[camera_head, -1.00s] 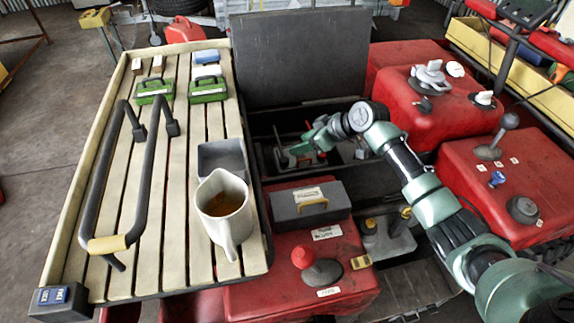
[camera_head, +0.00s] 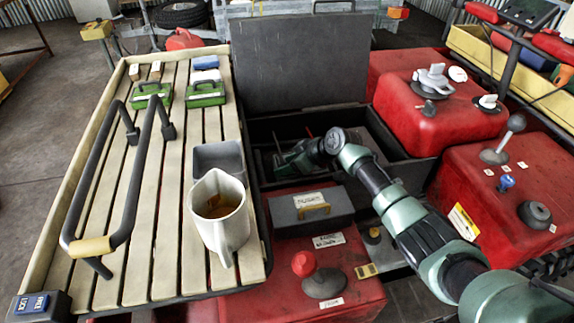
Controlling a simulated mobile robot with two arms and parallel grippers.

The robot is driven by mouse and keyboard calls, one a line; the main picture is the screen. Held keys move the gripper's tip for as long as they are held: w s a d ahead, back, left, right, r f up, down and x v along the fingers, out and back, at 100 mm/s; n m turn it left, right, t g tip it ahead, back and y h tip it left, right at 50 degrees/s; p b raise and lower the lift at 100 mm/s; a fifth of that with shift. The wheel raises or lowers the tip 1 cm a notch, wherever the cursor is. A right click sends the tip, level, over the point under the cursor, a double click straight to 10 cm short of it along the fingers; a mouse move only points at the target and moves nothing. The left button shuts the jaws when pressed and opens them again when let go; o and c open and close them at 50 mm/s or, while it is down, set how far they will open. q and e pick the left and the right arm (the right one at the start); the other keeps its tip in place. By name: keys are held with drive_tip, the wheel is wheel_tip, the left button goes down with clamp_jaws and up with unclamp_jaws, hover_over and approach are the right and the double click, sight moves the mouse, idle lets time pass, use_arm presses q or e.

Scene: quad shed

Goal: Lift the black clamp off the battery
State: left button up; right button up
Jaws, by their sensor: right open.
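My right gripper (camera_head: 290,157) is open and hangs over the black open bay (camera_head: 262,130) behind the red body. Its fingers are small and partly blurred into the dark bay contents, and nothing shows clearly between them. A grey block with a yellow and black cap (camera_head: 373,234), possibly the battery, sits low in the middle, mostly hidden by my right arm. I cannot make out the black clamp for certain. My left gripper is not in view.
A slatted rack (camera_head: 140,275) with a black bar handle (camera_head: 138,165), green boxes (camera_head: 206,94) and a jug (camera_head: 219,220) fills the left. A grey box (camera_head: 311,212) sits before the bay. An upright black lid (camera_head: 302,62) stands behind it; red bodywork (camera_head: 500,190) lies right.

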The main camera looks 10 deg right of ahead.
clamp_jaws()
drive_tip(key=shift+s, duration=0.1)
idle(1.4)
